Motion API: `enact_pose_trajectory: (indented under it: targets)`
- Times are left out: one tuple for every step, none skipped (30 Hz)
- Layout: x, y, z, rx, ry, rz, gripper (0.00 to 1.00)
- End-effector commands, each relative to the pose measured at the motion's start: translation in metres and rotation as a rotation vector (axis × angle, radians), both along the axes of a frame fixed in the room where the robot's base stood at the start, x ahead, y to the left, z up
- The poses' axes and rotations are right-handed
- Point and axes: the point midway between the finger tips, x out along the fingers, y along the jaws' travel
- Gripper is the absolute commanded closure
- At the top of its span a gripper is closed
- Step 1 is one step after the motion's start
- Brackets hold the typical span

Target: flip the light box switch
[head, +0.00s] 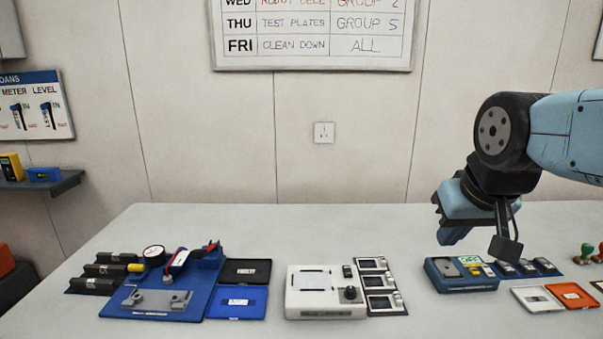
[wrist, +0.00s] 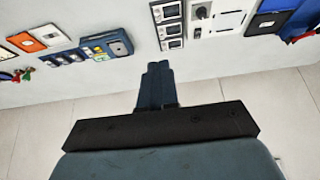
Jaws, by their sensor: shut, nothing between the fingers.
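The light box (head: 325,306) is a white box with a pale panel on top, standing on the table in the middle of the head view. A small dark switch (head: 347,271) sits at the right of its top, behind a black knob (head: 351,293). Part of the box (wrist: 222,30) shows at the upper right of the wrist view, with the knob (wrist: 201,12). My gripper (head: 452,236) is above the table, to the right of and apart from the box. Its fingers (wrist: 157,68) are together and empty in the wrist view. The switch position is too small to tell.
A dark strip with three small framed units (head: 380,286) lies just right of the box. A blue instrument (head: 460,274) stands below my gripper. Black and blue trays (head: 237,302) and a blue fixture board (head: 200,296) are left. The table's back is clear.

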Motion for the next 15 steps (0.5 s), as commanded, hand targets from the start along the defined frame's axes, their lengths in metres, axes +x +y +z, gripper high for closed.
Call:
enact_pose_trajectory:
  targets:
    - [0.0, 0.0, 0.0, -0.001, 0.001, 0.002, 1.0]
    - [0.001, 0.0, 0.0, -0.002, 0.002, 0.004, 1.0]
    - [0.002, 0.001, 0.0, -0.006, 0.004, 0.011, 1.0]
    - [0.003, 0.001, 0.001, -0.009, 0.007, 0.018, 1.0]
    - [0.005, 0.002, 0.001, -0.016, 0.011, 0.027, 1.0]
    - [0.009, 0.002, 0.001, -0.025, 0.018, 0.044, 1.0]
    - [0.012, 0.003, 0.001, -0.033, 0.024, 0.06, 1.0]
    - [0.015, 0.004, 0.002, -0.044, 0.031, 0.08, 1.0]
    - [0.02, 0.006, 0.002, -0.059, 0.043, 0.109, 1.0]
    - [0.024, 0.008, 0.002, -0.073, 0.051, 0.134, 1.0]
    - [0.029, 0.009, 0.002, -0.086, 0.061, 0.16, 1.0]
    - [0.035, 0.011, 0.002, -0.104, 0.074, 0.196, 1.0]
    - [0.04, 0.013, 0.002, -0.117, 0.085, 0.225, 1.0]
    - [0.045, 0.014, 0.002, -0.13, 0.094, 0.253, 1.0]
    - [0.051, 0.017, 0.002, -0.147, 0.107, 0.291, 1.0]
